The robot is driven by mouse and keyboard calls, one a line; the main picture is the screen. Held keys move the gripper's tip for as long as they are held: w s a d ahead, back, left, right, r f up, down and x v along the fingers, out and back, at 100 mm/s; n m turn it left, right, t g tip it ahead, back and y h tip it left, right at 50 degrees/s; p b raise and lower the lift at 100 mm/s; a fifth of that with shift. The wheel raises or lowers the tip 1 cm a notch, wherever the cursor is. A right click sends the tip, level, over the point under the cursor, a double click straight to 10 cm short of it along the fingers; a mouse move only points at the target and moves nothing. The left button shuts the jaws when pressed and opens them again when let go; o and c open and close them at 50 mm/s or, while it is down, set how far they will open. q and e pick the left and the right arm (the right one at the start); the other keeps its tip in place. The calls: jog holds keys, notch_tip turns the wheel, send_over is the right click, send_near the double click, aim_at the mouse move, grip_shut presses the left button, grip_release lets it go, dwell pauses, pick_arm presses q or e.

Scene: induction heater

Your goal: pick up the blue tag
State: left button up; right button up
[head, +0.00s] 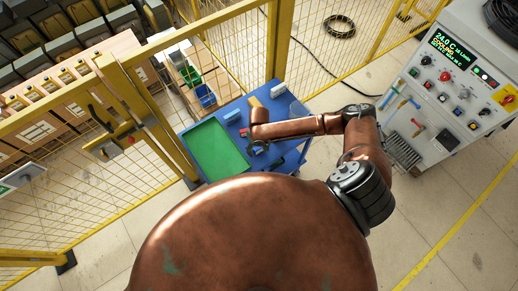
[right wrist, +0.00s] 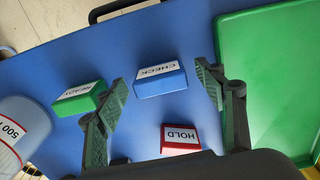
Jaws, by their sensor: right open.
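The blue tag (right wrist: 161,84), a small block with a white label reading CHECK, lies on the blue table top in the right wrist view. My right gripper (right wrist: 163,77) is open. In that view the tag shows between its two fingertips, with no finger closed on it; the height gap is hard to judge. In the head view my right gripper (head: 258,149) is over the blue cart beside the green tray; I cannot make out the blue tag there for sure. My left gripper is not in view.
A red HOLD tag (right wrist: 180,138) and a green READY tag (right wrist: 80,98) lie close by. A beaker (right wrist: 22,125) stands left in the wrist view. The green tray (head: 214,151) takes up the cart's left side. Yellow fencing (head: 140,128) and a control cabinet (head: 440,92) flank the cart.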

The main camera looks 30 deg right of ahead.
jog(key=c, duration=1.2)
jog(key=shift+r, duration=0.1)
jog(key=shift+c, duration=0.2)
